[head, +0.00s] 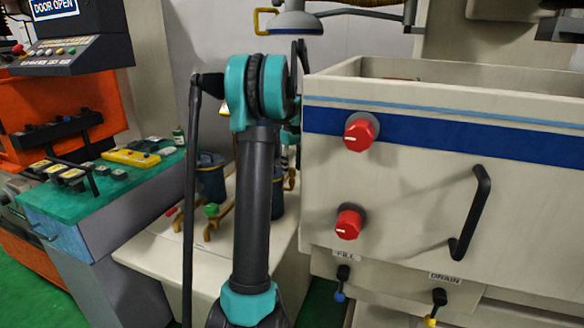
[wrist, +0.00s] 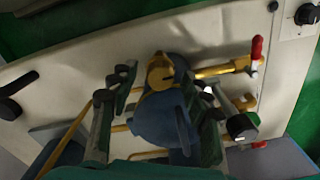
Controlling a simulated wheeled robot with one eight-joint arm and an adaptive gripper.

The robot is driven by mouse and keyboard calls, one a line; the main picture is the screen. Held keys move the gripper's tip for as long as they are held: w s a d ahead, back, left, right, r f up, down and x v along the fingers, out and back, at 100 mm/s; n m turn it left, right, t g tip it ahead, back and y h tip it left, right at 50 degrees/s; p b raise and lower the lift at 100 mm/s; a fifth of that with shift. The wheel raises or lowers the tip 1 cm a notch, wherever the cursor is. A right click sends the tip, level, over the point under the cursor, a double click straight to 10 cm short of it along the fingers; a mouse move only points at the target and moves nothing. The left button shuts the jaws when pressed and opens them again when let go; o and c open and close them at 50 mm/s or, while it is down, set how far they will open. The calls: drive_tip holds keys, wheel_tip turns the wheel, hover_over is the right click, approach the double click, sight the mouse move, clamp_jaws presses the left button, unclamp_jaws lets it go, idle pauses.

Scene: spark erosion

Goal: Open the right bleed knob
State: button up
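In the wrist view a blue canister (wrist: 150,122) stands below my gripper (wrist: 158,82), with a round yellow knob-like part (wrist: 160,70) on top. The two dark green fingers are apart, one on each side of this part, and hold nothing that I can see. I cannot tell whether they touch it. In the head view a left dark blue canister (head: 211,182) and a right one (head: 278,195) stand on the pale bench. My arm partly covers the right one and hides my gripper. No label shows which part is the right bleed knob.
In the head view a cream tank (head: 400,220) with red knobs stands right of my arm, and a green-topped bench (head: 130,180) stands left.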

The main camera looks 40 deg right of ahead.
sight(292, 169)
drive_tip(key=shift+r, duration=0.1)
wheel_tip(292, 169, up, 12)
idle(0.5)
idle(0.5)
drive_tip(key=w+a+f+t, duration=0.1)
drive_tip(key=a+f, duration=0.2)
drive_tip(key=a, duration=0.7)
drive_tip(key=a+f, duration=0.4)
drive_tip(key=a, duration=0.5)
drive_tip(key=w+a+f+t, duration=0.1)
drive_tip(key=a+f, duration=0.2)
drive_tip(key=a, duration=0.7)
drive_tip(key=s+a+f+t, duration=0.1)
drive_tip(key=s+a+f, duration=0.6)
drive_tip(key=s+a, duration=0.2)
drive_tip(key=s+a+f+t, duration=0.1)
drive_tip(key=s+a+f, duration=0.6)
drive_tip(key=a, duration=0.5)
drive_tip(key=shift+s+f, duration=0.3)
drive_tip(key=shift+s, duration=0.6)
drive_tip(key=shift+a, duration=0.1)
